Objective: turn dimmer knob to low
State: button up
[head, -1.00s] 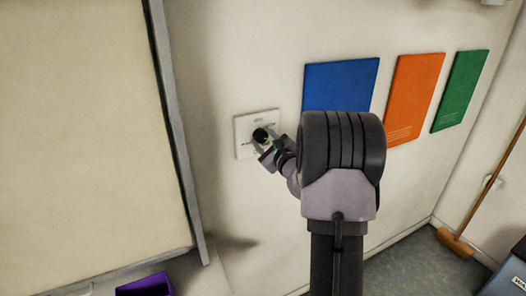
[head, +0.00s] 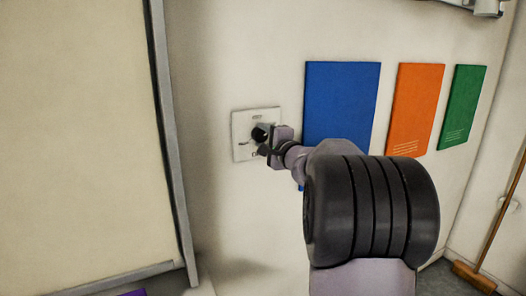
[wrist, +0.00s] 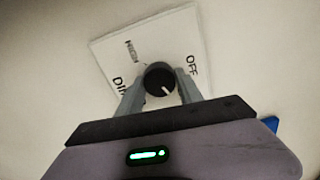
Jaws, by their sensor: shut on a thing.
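The dimmer knob (head: 259,134) is a black round knob on a white square wall plate (head: 241,150). In the wrist view the knob (wrist: 160,80) shows a white pointer mark on its face, and the plate (wrist: 185,40) bears the words HIGH and OFF and a partly hidden word beginning DI. My gripper (head: 266,142) reaches the knob from the right in the head view. In the wrist view my gripper (wrist: 160,90) has one finger on each side of the knob and is shut on it. The fingers hide part of the plate's lettering.
Blue (head: 341,105), orange (head: 415,108) and green (head: 462,107) panels are on the wall to the right. A large framed beige board (head: 85,130) is at the left. A broom (head: 473,277) leans at the far right.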

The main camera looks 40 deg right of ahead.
jog(key=shift+f+n+b, duration=0.1)
jog(key=shift+n+b, duration=0.3)
jog(key=shift+b, duration=0.25)
jog(key=o, duration=1.4)
jog(key=v, duration=1.7)
jog(key=shift+s+p, duration=0.2)
jog(key=shift+p, duration=0.1)
